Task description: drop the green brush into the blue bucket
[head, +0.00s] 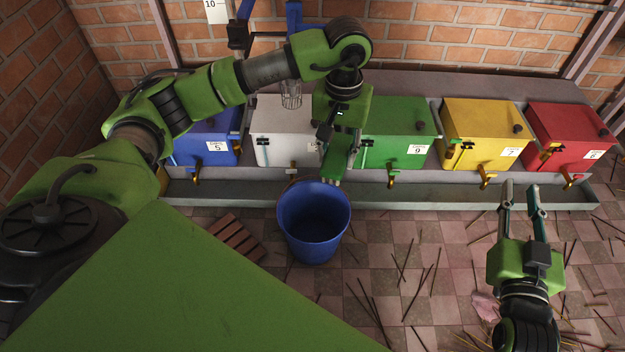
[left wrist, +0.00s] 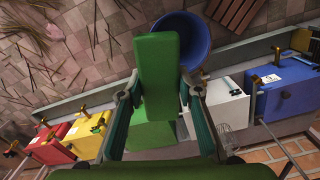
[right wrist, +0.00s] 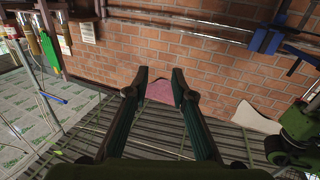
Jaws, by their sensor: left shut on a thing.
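The green brush (left wrist: 157,62) is a long green block between the two fingers of my left gripper (left wrist: 159,88) in the left wrist view. My left gripper (head: 338,150) is shut on it. In the head view the gripper points down just behind the blue bucket's far right rim. The blue bucket (head: 313,236) stands upright on the floor in front of the trough, and its inside looks dark. It also shows in the left wrist view (left wrist: 190,28), beside the brush. My right gripper (head: 527,197) is open and empty at the right, its fingers apart in the right wrist view (right wrist: 160,85).
Blue (head: 205,140), white (head: 285,135), green (head: 400,130), yellow (head: 480,135) and red (head: 568,135) boxes with taps stand behind a long trough (head: 430,198). A small wooden rack (head: 233,238) lies left of the bucket. Thin sticks (head: 425,290) litter the floor at the right.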

